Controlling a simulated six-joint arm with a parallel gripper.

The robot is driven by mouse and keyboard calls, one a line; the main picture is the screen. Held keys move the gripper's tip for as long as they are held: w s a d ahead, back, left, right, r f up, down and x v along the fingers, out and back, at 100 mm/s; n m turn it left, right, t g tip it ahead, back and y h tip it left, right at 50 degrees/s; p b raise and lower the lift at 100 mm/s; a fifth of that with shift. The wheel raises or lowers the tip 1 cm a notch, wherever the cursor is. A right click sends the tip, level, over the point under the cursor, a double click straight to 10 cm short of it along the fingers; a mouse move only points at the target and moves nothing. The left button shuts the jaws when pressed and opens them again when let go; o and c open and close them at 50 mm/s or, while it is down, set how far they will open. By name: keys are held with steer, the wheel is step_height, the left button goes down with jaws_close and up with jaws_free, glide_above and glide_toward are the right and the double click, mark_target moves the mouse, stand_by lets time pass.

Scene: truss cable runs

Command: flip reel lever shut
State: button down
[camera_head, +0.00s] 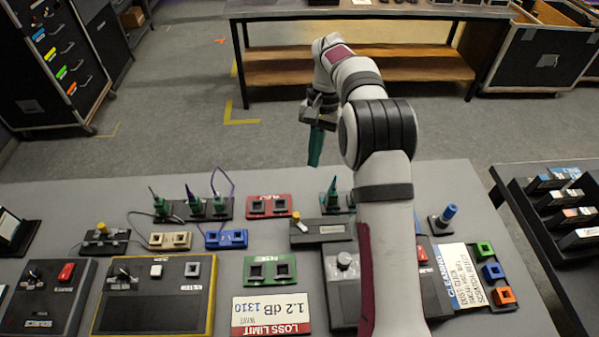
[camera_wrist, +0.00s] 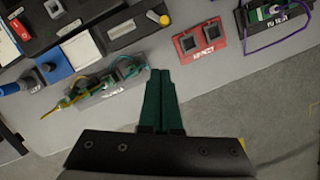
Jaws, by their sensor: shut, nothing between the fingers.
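No part is clearly readable as the reel lever. One candidate is the dark block (camera_head: 325,229) with a small orange-yellow knob (camera_head: 296,216) at its left end, mid-table. The wrist view shows the same block (camera_wrist: 124,29) with its yellow knob (camera_wrist: 153,16). Another dark block (camera_head: 104,242) with a yellow knob (camera_head: 101,227) sits at the left. My gripper (camera_head: 314,163) hangs above the table's far edge, fingers down. Its green fingers (camera_wrist: 160,72) are together and empty, apart from the blocks. I cannot tell whether either knob is open or shut.
Upright green connectors (camera_head: 190,202) with thin cables stand along the far side. A red double socket (camera_head: 269,206) lies near the candidate block. A blue peg (camera_head: 448,213) stands at the right. A yellow-edged control box (camera_head: 152,296) is front left.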

steer(key=shift+w+f, duration=0.3)
steer(key=shift+f, duration=0.1)
steer(key=shift+f, duration=0.1)
glide_toward(300, 222)
steer(key=w+f, duration=0.2)
steer(key=w+d+f, duration=0.1)
steer(key=w+f, duration=0.1)
steer(key=f, duration=0.1)
steer(key=shift+w+d+f, duration=0.15)
steer(key=shift+w+f, duration=0.05)
steer(key=shift+s+a, duration=0.35)
steer(key=shift+s, duration=0.2)
steer(key=shift+s+a, duration=0.3)
steer(key=shift+s, duration=0.3)
steer(key=shift+s+a, duration=0.35)
steer(key=shift+s, duration=0.25)
